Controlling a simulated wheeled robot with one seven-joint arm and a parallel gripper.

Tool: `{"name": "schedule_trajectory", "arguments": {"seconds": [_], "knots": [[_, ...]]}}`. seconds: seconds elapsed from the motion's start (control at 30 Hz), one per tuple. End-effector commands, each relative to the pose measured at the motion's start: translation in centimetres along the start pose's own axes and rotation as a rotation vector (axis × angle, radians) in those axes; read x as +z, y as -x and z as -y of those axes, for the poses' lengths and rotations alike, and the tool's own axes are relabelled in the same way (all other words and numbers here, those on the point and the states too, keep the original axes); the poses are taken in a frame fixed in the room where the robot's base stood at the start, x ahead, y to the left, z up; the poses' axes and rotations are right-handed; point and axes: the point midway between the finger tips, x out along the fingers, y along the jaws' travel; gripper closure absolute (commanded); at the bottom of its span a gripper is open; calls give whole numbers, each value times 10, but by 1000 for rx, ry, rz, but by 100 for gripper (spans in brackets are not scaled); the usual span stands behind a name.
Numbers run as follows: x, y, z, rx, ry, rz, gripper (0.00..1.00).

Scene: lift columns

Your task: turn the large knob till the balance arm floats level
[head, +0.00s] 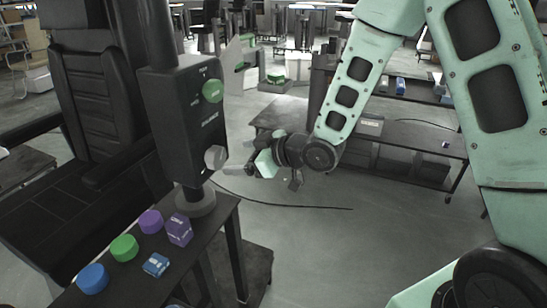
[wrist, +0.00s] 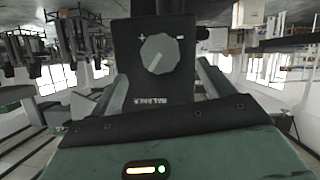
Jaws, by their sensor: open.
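A black control box (head: 185,125) stands upright on a post above a dark bench. A round grey knob (head: 214,157) is low on its face, and a green knob (head: 213,91) is higher up. My gripper (head: 230,170) is open in front of the grey knob. In the wrist view its fingers are spread on either side of the knob, with no clear contact. I cannot make out the balance arm.
The bench (head: 112,281) below holds blue, green and purple round pieces, a purple box (head: 179,229) and a blue box (head: 156,265). A black chair (head: 95,110) stands behind the control box. A low table (head: 395,138) is behind my arm. The floor between is mostly clear, with a cable (head: 290,206).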

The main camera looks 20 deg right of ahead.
Motion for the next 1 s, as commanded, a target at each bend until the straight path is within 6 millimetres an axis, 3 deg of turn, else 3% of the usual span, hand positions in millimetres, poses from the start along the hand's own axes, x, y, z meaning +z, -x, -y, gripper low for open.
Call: {"name": "schedule_trajectory", "arguments": {"seconds": [0.3, 0.7, 1.0], "knots": [[2, 74, 0, 4, 2, -2, 20], [2, 95, 0, 0, 0, -2, 20], [0, 99, 0, -1, -1, 2, 20]]}}
